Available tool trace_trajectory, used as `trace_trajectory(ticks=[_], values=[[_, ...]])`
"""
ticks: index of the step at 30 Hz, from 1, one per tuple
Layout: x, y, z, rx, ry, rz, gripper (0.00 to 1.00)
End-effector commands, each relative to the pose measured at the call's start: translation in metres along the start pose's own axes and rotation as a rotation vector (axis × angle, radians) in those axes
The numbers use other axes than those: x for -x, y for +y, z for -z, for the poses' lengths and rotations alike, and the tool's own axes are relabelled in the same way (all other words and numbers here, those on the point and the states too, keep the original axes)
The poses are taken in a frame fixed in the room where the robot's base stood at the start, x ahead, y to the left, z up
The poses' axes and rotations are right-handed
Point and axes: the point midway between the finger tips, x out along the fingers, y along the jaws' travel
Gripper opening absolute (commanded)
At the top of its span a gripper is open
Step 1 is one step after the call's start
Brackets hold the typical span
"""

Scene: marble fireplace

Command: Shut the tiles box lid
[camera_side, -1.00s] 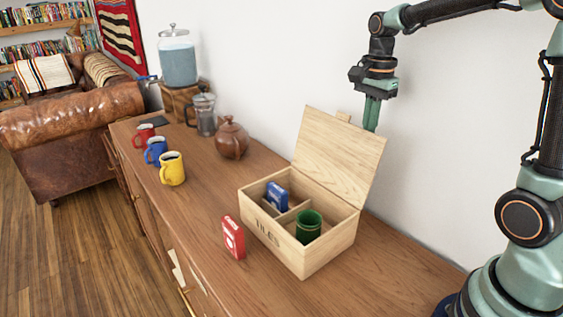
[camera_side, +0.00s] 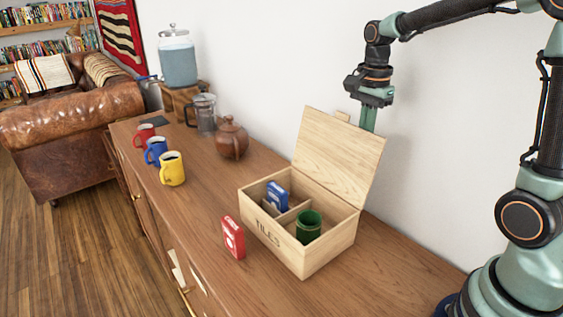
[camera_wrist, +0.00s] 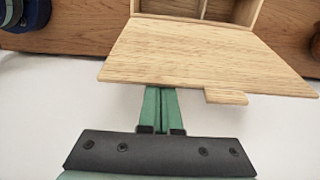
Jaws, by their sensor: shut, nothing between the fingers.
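The wooden tiles box (camera_side: 305,263) stands on the sideboard with its lid (camera_side: 338,155) raised and leaning back toward the wall. The lid has a small tab at its top edge. Inside the divided box are a blue card pack (camera_side: 277,195) and a green cup (camera_side: 308,226). My gripper (camera_side: 367,120) is shut and empty, pointing down behind the lid on the wall side; its lower part is hidden by the lid. In the wrist view the gripper's fingers (camera_wrist: 160,102) end at the lid (camera_wrist: 200,60), beside the tab; I cannot tell whether they touch it.
A red card pack (camera_side: 233,238) stands in front of the box. A brown teapot (camera_side: 232,138), a French press (camera_side: 205,113) and yellow (camera_side: 172,170), blue (camera_side: 155,151) and red mugs (camera_side: 144,135) stand to the left. The wall (camera_side: 260,60) is close behind the lid.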

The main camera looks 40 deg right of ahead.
Motion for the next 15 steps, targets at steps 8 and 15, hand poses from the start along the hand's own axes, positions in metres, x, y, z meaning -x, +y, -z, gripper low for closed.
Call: trace_trajectory(ticks=[8,15], values=[[0.000,0.000,-0.011,0.001,0.000,0.000,0.00],[0.000,0.000,-0.019,0.001,0.000,0.000,0.00]])
